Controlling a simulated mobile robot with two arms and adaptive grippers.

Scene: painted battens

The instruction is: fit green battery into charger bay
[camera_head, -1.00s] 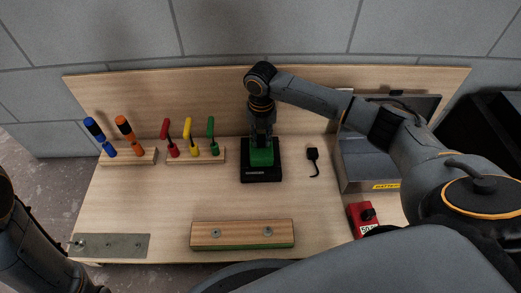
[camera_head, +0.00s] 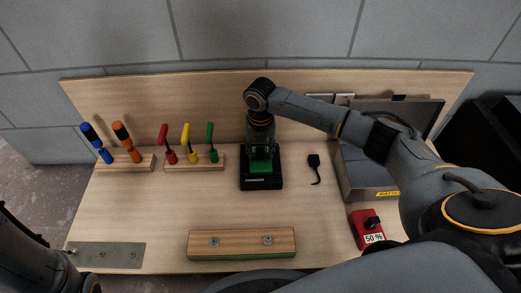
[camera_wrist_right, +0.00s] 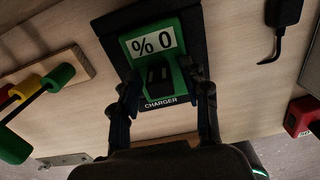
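The green battery (camera_head: 262,168) sits in the black charger (camera_head: 261,184) in the middle of the bench. In the right wrist view the green battery (camera_wrist_right: 150,58) shows a white "0 %" label and a dark raised part, with the charger (camera_wrist_right: 190,30) around it. My right gripper (camera_head: 261,146) is above the battery, pointing down. In the wrist view its fingers (camera_wrist_right: 164,92) are spread on either side of the battery, and it looks open. Whether a finger touches is unclear. My left arm shows at the lower left; its gripper is not visible.
A red battery (camera_head: 368,231) marked "50 %" stands at the right, below a grey metal box (camera_head: 372,182). A black plug and cable (camera_head: 314,165) lie right of the charger. Tool racks (camera_head: 194,162) stand left. A wooden batten (camera_head: 240,242) lies in front, a metal plate (camera_head: 105,255) front left.

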